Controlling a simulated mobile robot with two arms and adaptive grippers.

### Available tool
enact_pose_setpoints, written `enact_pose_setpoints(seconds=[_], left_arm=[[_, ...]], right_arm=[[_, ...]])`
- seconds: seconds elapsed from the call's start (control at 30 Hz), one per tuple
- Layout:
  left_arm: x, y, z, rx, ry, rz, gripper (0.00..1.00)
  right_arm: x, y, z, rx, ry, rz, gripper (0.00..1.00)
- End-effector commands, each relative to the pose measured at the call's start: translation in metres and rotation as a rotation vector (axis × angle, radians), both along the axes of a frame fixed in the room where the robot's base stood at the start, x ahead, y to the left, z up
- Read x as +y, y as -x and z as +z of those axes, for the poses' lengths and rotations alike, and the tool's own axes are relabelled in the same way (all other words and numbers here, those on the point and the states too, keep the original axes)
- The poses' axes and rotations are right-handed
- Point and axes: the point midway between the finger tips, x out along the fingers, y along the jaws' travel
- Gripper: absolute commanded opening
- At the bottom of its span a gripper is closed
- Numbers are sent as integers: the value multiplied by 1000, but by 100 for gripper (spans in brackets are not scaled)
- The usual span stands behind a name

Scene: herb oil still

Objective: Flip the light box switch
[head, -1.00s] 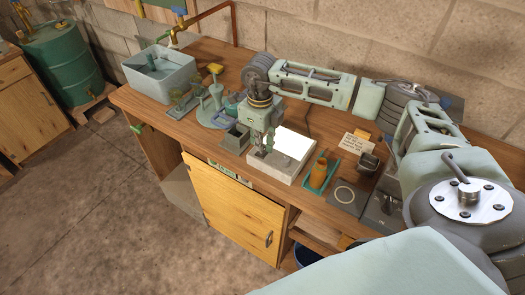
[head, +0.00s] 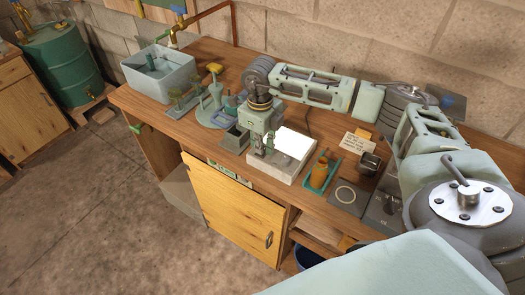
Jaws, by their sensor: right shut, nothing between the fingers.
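The light box (head: 287,160) stands on the wooden bench near its front edge, a pale box with a bright white lit top. My right gripper (head: 261,155) points down at the box's left front corner. Its fingers are shut with nothing between them, and they overlap the box's left edge in the picture. I cannot tell whether they touch it. The switch cannot be made out; the gripper may hide it. My left gripper is not in view.
Left of the gripper stand a small grey-green open box (head: 235,138), a green round stand (head: 213,112) and a grey sink basin (head: 160,72). Right of the light box are an amber bottle on a teal tray (head: 334,173), a ring-marked plate (head: 346,196) and a written card (head: 358,143).

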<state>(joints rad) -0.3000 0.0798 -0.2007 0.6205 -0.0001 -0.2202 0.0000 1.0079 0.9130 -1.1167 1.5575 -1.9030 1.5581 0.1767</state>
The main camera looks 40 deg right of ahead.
Motion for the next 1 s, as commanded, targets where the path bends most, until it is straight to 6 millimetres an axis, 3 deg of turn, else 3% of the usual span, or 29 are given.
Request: enact_pose_setpoints(seconds=[0.5, 1.0], left_arm=[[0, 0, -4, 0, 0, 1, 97], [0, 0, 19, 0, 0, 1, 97]], right_arm=[[0, 0, -4, 0, 0, 0, 0], [0, 0, 33, -1, 0, 0, 0]])
